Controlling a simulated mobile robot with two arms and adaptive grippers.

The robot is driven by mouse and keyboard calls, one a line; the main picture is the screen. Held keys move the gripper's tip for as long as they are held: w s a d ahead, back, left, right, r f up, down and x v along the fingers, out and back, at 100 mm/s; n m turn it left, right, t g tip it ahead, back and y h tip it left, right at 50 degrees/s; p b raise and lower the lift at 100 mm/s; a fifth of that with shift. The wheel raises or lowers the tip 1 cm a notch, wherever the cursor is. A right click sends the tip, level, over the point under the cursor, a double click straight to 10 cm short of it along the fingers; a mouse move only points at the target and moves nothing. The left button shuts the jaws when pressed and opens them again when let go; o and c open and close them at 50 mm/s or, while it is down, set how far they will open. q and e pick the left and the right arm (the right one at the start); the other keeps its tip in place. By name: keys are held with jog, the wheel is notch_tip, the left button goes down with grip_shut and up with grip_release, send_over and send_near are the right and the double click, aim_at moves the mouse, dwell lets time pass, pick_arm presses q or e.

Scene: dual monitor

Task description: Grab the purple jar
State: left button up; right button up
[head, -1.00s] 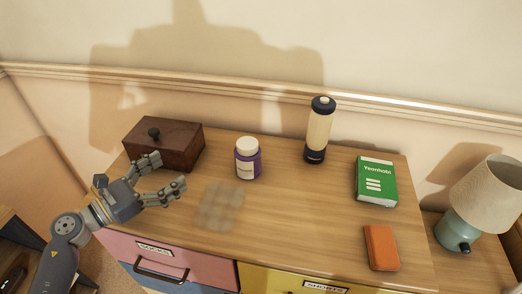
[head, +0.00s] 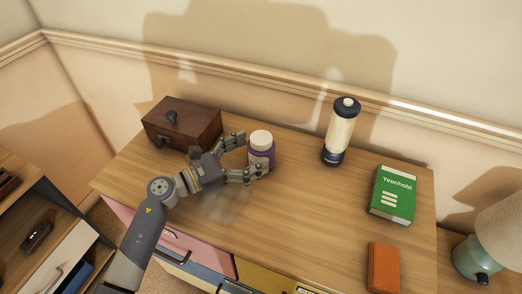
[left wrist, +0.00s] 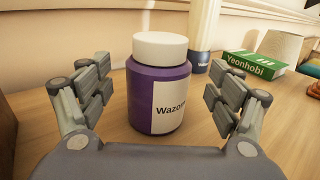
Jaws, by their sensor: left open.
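The purple jar (head: 261,152) has a white lid and a white label, and it stands upright on the wooden dresser top. In the left wrist view the jar (left wrist: 158,85) is centred between the two fingers, with a gap on each side. My left gripper (head: 252,156) is open, with its fingers reaching to either side of the jar. The fingers also show in the left wrist view (left wrist: 160,95), spread apart. My right gripper is not in view.
A dark wooden box (head: 182,125) sits left of the jar, close behind my left gripper. A cream and dark-blue bottle (head: 341,132), a green book (head: 393,194) and an orange item (head: 384,267) are to the right. A lamp (head: 492,240) stands at the far right.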

aim_at(261, 146)
pick_arm(q)
jog(key=x, duration=0.3)
jog(key=shift+a+r, duration=0.1)
jog(key=shift+w+d, duration=0.25)
jog(key=shift+d, duration=0.1)
jog(key=shift+a, duration=0.1)
jog(key=shift+c, duration=0.3)
jog(key=c, duration=1.4)
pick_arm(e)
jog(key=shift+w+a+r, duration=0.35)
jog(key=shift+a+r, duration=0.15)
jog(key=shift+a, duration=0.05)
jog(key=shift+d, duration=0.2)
